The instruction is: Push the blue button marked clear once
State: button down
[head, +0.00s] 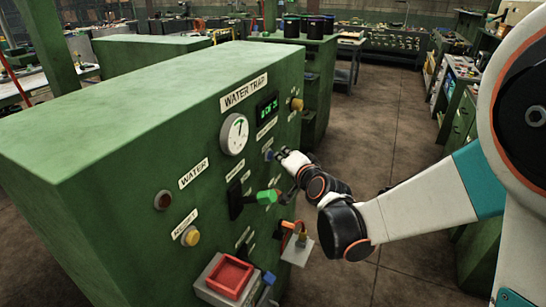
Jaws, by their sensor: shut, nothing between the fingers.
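A small blue button (268,154) is on the front panel of the green cabinet (110,160) marked WATER TRAP, below the green digital display. A small label sits by it, too small to read, so I cannot confirm the word clear. My gripper (279,154) is shut and empty, with its fingertips right at the blue button, partly hiding it. I cannot tell whether they touch it or whether it is pressed in.
The panel also holds a round gauge (234,134), a green-handled lever (266,197), a yellow RESET button (190,236), a dark red WATER lamp (163,200) and an orange piece (293,230). Floor (400,245) is open at right.

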jog(key=shift+s+d, duration=0.25)
jog(key=shift+d, duration=0.35)
jog(key=shift+s+d, duration=0.3)
jog(key=shift+d, duration=0.5)
jog(key=shift+s+d, duration=0.25)
jog(key=shift+d, duration=0.5)
jog(key=shift+s+d, duration=0.3)
jog(key=shift+d, duration=0.5)
